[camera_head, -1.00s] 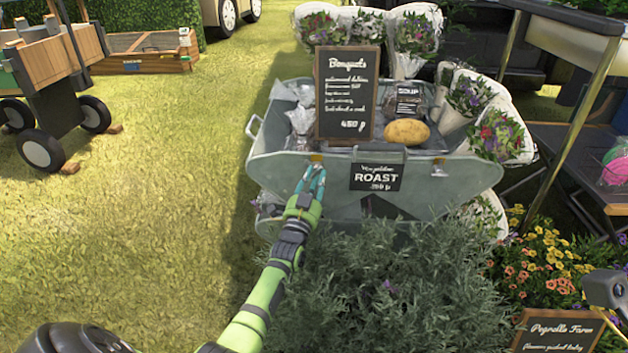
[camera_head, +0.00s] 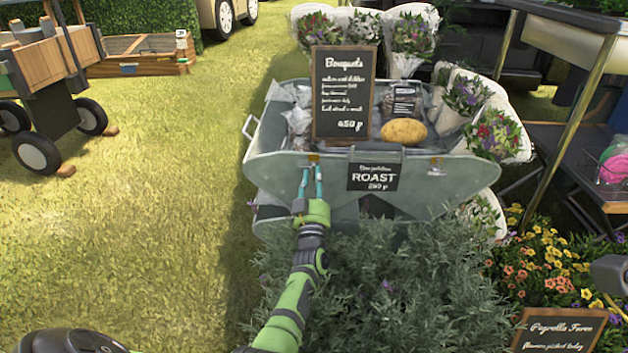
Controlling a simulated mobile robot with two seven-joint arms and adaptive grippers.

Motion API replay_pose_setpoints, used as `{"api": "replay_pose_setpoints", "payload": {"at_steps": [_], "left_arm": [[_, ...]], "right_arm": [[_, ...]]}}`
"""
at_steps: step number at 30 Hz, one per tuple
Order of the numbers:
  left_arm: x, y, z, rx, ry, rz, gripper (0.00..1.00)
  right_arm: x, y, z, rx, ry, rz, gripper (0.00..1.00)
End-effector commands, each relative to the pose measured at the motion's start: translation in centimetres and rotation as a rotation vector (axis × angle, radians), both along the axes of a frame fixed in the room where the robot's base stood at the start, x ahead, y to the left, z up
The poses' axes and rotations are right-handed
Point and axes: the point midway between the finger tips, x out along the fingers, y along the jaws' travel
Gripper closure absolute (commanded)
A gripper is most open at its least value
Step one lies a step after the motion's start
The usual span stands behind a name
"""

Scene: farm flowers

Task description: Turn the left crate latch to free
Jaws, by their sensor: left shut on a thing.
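The grey metal crate (camera_head: 270,165) stands in the middle, its front wall facing me. The left crate latch (camera_head: 313,157) is a small brassy piece at the top of that wall, left of the ROAST sign. The right crate latch (camera_head: 436,165) is a similar small piece right of the sign. My left gripper (camera_head: 312,167) reaches up from below, its two teal fingers pointing at the left latch. It is shut on the left latch, which is mostly hidden between the fingertips, so its exact angle is unclear.
The ROAST sign (camera_head: 374,176) hangs close to the right of my gripper. A Bouquets board (camera_head: 343,95) and a potato (camera_head: 403,132) are on top of the crate. Leafy bushes (camera_head: 390,270) fill the space below. Grass (camera_head: 150,220) at left is open.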

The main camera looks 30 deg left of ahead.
Motion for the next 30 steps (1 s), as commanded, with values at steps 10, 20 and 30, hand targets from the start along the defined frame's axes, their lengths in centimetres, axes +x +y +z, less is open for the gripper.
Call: {"api": "replay_pose_setpoints", "payload": {"at_steps": [10,20,30], "left_arm": [[-0.20,0.68,0.39,-0.017,-0.021,0.011,1.00],[-0.21,0.67,0.43,-0.015,-0.021,0.012,0.54],[-0.14,0.36,0.18,-0.015,-0.015,0.007,0.54]], "right_arm": [[0.00,0.06,-0.02,-0.005,0.000,0.000,0.60],[0.00,0.08,-0.04,-0.007,0.001,-0.001,0.60],[0.04,0.08,-0.12,-0.009,0.003,-0.001,0.60]]}}
